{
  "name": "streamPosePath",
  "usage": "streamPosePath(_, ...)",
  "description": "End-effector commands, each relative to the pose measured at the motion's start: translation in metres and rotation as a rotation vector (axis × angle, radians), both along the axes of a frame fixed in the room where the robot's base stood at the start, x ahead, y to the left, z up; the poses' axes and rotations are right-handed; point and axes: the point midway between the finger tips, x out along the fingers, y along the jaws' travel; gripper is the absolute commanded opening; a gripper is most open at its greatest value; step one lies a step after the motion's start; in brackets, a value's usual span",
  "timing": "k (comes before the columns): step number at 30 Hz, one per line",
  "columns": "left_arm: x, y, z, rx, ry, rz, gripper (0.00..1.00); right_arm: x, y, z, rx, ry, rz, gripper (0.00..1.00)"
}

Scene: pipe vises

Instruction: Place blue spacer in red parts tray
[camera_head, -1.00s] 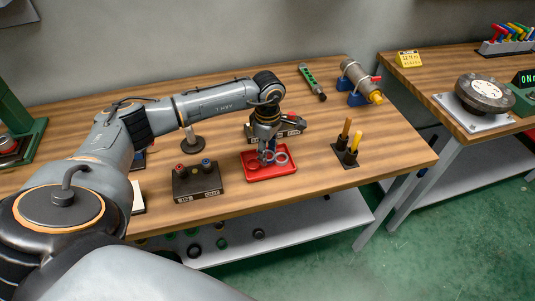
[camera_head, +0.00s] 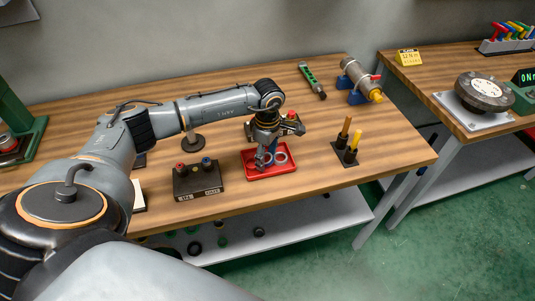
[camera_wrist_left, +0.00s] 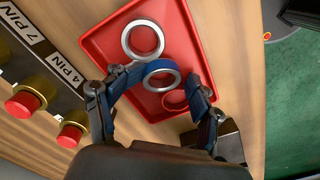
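The red parts tray (camera_head: 256,172) sits near the front edge of the bench, and it fills the middle of the wrist view (camera_wrist_left: 100,43). A silver-faced ring with blue on it (camera_wrist_left: 164,85), seemingly the blue spacer, is in the tray. A second silver ring (camera_wrist_left: 128,41) lies beyond it, and a red ring (camera_wrist_left: 175,106) is on the near side, partly hidden. My left gripper (camera_wrist_left: 165,80) is over the tray with its blue-padded fingers spread either side of the blue spacer; it shows in the head view (camera_head: 281,145). Any slight fingertip contact is unclear. My right gripper is out of view.
A dark block with coloured buttons (camera_head: 197,183) stands left of the tray. A stand with yellow and orange pegs (camera_head: 345,157) is to the right. Another dark box is partly hidden behind my gripper. A pipe vise (camera_head: 358,80) stands at the back right.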

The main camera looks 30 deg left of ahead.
Motion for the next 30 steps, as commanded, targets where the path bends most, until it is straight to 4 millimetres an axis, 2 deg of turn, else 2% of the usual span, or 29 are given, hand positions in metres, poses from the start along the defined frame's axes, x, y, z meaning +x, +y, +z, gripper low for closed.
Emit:
streamPosePath(8,0.002,0.000,0.009,-0.001,-0.005,0.001,0.62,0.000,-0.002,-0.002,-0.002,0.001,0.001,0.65)
streamPosePath(11,0.003,0.000,0.024,0.000,-0.008,0.000,0.62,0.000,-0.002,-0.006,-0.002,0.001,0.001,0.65)
streamPosePath(21,0.002,0.001,0.094,0.000,-0.009,0.000,0.62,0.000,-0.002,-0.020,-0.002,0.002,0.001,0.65)
streamPosePath(25,0.002,0.000,0.112,-0.001,-0.006,0.001,0.62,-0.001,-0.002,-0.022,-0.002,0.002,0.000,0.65)
streamPosePath(30,0.001,0.000,0.121,0.000,-0.004,0.001,0.62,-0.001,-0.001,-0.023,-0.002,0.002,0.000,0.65)
